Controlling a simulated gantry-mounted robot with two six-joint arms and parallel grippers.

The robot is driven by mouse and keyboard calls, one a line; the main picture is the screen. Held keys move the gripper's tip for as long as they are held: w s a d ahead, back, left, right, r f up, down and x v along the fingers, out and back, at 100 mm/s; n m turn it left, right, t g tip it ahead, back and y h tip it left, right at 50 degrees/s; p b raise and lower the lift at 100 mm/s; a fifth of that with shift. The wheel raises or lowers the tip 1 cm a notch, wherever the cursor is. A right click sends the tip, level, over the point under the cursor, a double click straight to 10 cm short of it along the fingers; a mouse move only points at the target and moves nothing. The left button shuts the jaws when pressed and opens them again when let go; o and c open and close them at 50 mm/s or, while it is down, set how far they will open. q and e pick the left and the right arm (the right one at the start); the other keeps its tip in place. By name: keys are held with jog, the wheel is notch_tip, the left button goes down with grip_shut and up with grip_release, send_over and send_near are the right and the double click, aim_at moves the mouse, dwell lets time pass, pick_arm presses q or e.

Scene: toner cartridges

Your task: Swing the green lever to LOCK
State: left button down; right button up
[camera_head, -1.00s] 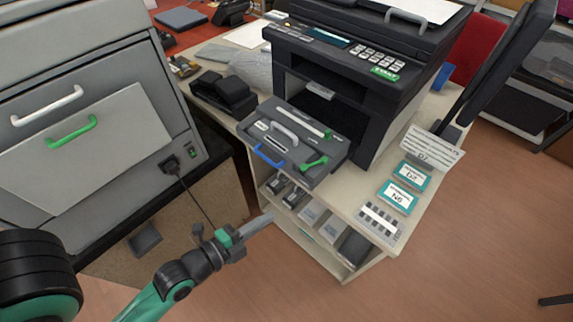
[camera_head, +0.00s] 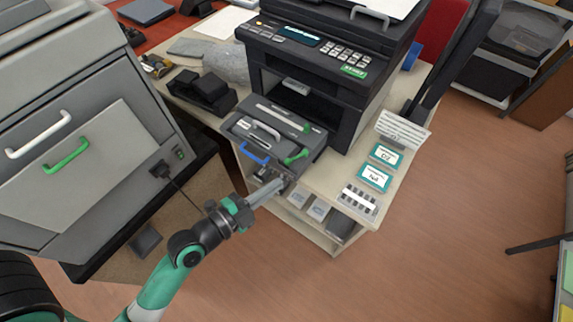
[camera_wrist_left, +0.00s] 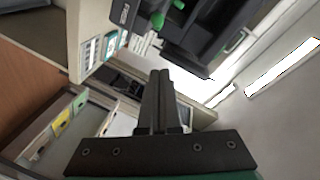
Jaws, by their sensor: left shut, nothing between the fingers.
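The green lever (camera_head: 296,157) sits at the front right of the grey pulled-out drawer unit (camera_head: 268,140) of the black printer. It also shows in the left wrist view (camera_wrist_left: 158,19), near the top, just beyond the fingers. My left gripper (camera_head: 284,181) is shut and empty, just below and in front of the drawer unit's front edge. In the left wrist view its fingers (camera_wrist_left: 158,75) lie together and point toward the lever; I cannot tell if they touch anything. The LOCK marking is too small to read. My right gripper is not in view.
A blue handle (camera_head: 254,154) and a grey handle (camera_head: 264,128) are on the same unit, left of the lever. A grey cabinet (camera_head: 85,150) fills the left. The shelf below holds several cartridges.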

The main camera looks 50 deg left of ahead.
aim_at(296, 158)
pick_arm(q)
jog(key=w+a+f+b, duration=0.1)
jog(key=w, duration=0.1)
jog(key=w+a+f, duration=0.1)
jog(key=w, duration=0.2)
jog(key=w+a+f+b, duration=0.1)
jog(key=w, duration=0.1)
jog(key=shift+w+a+f+b, duration=0.15)
jog(key=shift+w+a+b, duration=0.1)
jog(key=shift+a+b, duration=0.15)
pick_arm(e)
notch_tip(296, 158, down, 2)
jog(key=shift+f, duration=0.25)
